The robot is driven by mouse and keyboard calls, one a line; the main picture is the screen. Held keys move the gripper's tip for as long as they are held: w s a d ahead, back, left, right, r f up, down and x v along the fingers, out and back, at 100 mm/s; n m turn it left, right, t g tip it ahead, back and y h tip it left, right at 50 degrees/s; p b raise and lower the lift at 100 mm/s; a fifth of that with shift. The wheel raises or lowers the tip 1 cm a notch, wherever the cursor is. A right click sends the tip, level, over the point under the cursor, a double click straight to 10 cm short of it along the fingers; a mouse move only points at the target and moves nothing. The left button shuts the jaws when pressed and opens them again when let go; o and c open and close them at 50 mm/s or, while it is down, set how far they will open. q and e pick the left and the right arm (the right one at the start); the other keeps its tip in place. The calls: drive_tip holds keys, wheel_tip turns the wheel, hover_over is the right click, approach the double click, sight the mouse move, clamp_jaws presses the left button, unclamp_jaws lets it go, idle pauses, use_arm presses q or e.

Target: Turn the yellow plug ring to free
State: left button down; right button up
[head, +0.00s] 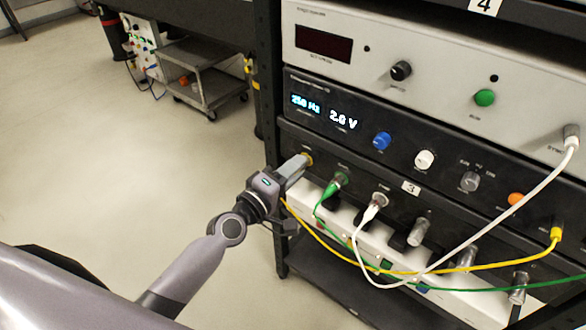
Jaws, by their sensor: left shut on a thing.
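The yellow plug ring (307,158) shows as a small yellow patch on the lower black panel, at the tips of my left gripper (297,166). The gripper is shut on it, and its fingers hide most of the ring and plug. A yellow cable (330,255) comes out from below the gripper and runs right to another yellow plug (556,234) at the panel's right side. The ring's turn position cannot be made out. My right gripper is not in view.
A green plug (338,181) and a white plug (377,203) sit close to the right of my left gripper, with their cables hanging in front of the rack. A black rack post (268,90) stands just left. Open floor (120,160) lies left, with a grey cart (203,75) behind.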

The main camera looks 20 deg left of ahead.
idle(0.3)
use_arm(q)
drive_tip(key=c, duration=0.9)
unclamp_jaws()
drive_tip(key=shift+c, duration=0.2)
drive_tip(key=shift+s, duration=0.1)
drive_tip(key=v, duration=0.7)
